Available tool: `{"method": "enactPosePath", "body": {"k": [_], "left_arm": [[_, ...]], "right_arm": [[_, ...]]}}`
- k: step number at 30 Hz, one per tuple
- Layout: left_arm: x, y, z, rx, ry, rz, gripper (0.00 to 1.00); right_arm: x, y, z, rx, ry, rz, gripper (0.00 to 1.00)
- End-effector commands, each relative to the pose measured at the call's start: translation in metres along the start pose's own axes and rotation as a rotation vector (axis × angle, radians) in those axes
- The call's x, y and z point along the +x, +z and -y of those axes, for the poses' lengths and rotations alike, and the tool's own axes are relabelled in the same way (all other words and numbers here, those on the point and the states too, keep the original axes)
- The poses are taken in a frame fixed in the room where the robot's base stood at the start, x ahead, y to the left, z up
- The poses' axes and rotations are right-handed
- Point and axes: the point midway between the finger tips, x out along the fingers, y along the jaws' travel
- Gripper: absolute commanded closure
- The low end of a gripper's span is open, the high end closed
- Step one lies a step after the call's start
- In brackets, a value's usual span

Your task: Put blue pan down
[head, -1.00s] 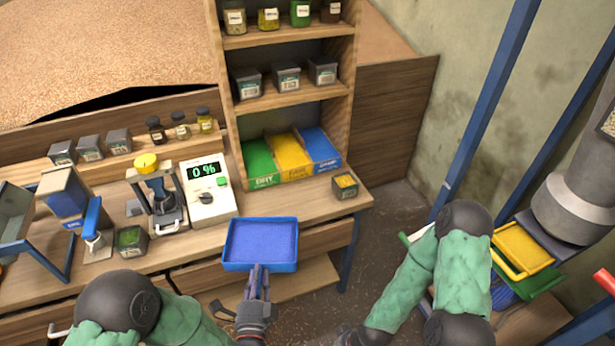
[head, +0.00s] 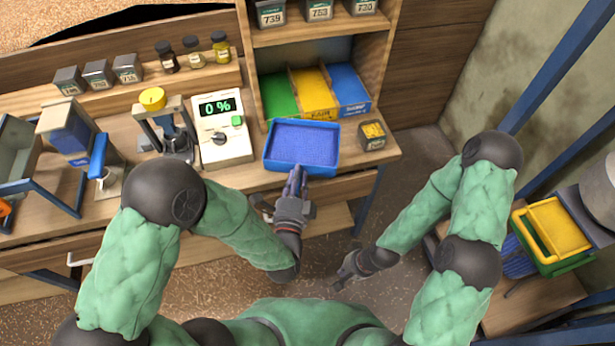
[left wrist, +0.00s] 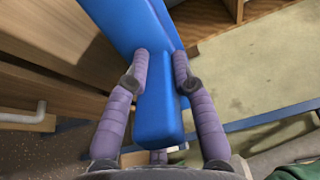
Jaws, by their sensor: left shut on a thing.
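The blue pan (head: 303,145), with a layer of blue grains in it, is level over the front edge of the wooden bench (head: 245,180), beside the meter. I cannot tell whether its underside touches the bench top. My left gripper (head: 297,182) is shut on the pan's handle at the near side. In the left wrist view the pan's blue handle (left wrist: 156,105) lies between the two purple fingers. My right gripper (head: 346,272) hangs low over the floor, away from the bench; its fingers are too small to judge.
A meter reading 0 % (head: 222,130) stands left of the pan. A small labelled tin (head: 372,135) is right of it. Behind are green, yellow and blue bins (head: 312,95) in the shelf. A yellow pan (head: 553,228) sits on a green one at far right.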

Motion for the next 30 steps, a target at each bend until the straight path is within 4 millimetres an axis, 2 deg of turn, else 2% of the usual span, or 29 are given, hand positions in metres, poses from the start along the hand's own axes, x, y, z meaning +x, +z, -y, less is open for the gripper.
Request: {"method": "enactPosePath", "body": {"k": [3,7,12,20,23,27,30], "left_arm": [[0.022,-0.004,-0.013,-0.002,-0.007,0.003,1.00],[0.037,-0.008,-0.035,-0.001,-0.006,0.002,1.00],[0.052,-0.011,-0.051,-0.001,-0.008,0.001,1.00],[0.060,-0.013,-0.059,-0.001,-0.008,0.001,1.00],[0.066,-0.014,-0.068,-0.001,-0.008,0.002,1.00],[0.065,-0.014,-0.088,-0.001,-0.006,0.002,1.00],[0.065,-0.014,-0.096,-0.002,-0.007,0.002,1.00]], "right_arm": [[0.011,-0.001,-0.004,0.000,0.000,0.000,1.00],[0.022,-0.001,-0.008,0.000,0.000,0.000,1.00],[0.030,-0.001,-0.011,0.000,0.000,-0.001,1.00],[0.034,-0.002,-0.012,0.000,0.000,-0.001,1.00],[0.038,-0.002,-0.014,0.000,0.000,-0.001,1.00],[0.050,-0.002,-0.018,0.000,0.000,-0.001,1.00],[0.055,-0.002,-0.020,0.000,0.000,-0.001,1.00]]}}
